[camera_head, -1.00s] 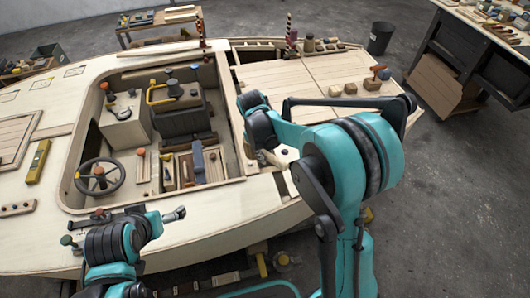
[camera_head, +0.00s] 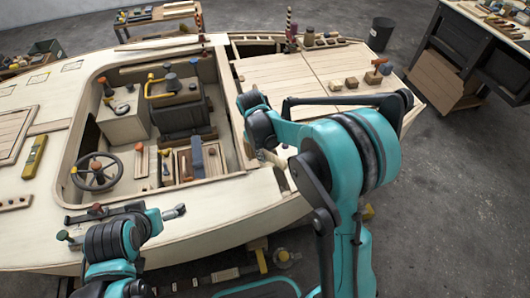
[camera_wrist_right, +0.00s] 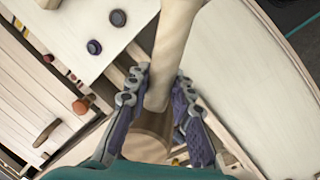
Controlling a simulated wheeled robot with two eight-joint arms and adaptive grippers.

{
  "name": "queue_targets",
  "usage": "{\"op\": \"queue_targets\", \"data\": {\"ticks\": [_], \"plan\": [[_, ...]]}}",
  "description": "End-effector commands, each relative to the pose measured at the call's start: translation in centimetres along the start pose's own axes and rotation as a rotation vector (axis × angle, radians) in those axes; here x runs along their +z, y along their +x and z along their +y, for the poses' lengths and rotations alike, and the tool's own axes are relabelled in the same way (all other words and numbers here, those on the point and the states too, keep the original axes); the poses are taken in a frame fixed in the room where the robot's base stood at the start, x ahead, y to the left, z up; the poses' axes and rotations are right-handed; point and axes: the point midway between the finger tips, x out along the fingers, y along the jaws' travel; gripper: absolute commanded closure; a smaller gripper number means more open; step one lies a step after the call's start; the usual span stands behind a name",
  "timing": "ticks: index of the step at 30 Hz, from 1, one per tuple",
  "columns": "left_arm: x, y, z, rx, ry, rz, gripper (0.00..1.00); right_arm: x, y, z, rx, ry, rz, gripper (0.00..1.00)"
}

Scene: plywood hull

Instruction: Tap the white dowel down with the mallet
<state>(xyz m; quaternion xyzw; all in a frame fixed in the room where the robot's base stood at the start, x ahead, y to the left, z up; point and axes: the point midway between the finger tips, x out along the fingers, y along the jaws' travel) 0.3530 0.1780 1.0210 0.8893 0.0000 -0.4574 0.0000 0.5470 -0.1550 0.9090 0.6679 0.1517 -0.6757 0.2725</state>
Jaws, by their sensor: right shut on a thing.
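In the right wrist view, my right gripper (camera_wrist_right: 158,108) is shut on the pale wooden handle of the mallet (camera_wrist_right: 174,45), with a finger on each side. A brown wooden cylinder (camera_wrist_right: 150,135) shows between and below the fingers; it looks like the mallet's head. In the head view, my right gripper (camera_head: 270,155) is over the near side of the hull and mostly hidden by my right arm. I cannot make out the white dowel for certain in either view.
The plywood hull (camera_head: 215,215) fills the middle, with a steering wheel (camera_head: 96,172) and an open cockpit. Small blocks (camera_head: 351,82) sit on the far right deck. A dark workbench (camera_head: 470,60) and a bin (camera_head: 381,34) stand beyond.

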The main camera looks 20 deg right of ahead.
Motion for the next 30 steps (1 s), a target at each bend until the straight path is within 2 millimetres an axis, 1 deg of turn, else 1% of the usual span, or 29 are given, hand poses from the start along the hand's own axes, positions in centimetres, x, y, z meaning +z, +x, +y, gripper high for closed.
{"op": "queue_targets", "data": {"ticks": [1,3,5,6,7,11,19,21,30], "plan": [[0.6,0.9,0.0,0.000,0.000,0.000,0.00,-0.1,1.2,-0.2,0.000,0.000,0.000,1.00],[1.4,1.9,0.0,0.000,0.000,0.000,0.00,-0.2,2.8,-0.5,0.000,0.000,0.000,1.00],[2.1,2.9,0.0,0.000,0.000,0.000,0.00,-0.3,4.4,-0.7,0.000,0.000,0.000,1.00],[2.3,3.1,0.0,0.000,0.000,0.000,0.00,-0.3,4.8,-0.8,0.000,0.000,0.000,1.00],[2.0,2.7,0.0,0.000,0.000,0.000,0.00,-0.3,4.2,-0.7,0.000,0.000,0.000,1.00],[1.4,2.0,0.0,0.000,0.000,0.000,0.00,-0.2,3.2,-0.5,0.000,0.000,0.000,1.00],[-0.2,-0.2,0.0,0.000,0.000,0.000,0.00,0.0,-0.5,0.1,0.000,0.000,0.000,1.00],[-0.3,-0.4,0.0,0.000,0.000,0.000,0.00,0.1,-0.8,0.1,0.000,0.000,0.000,1.00],[-0.1,-0.2,0.0,0.000,0.000,0.000,0.00,0.0,-0.6,0.1,0.000,0.000,0.000,1.00]]}}
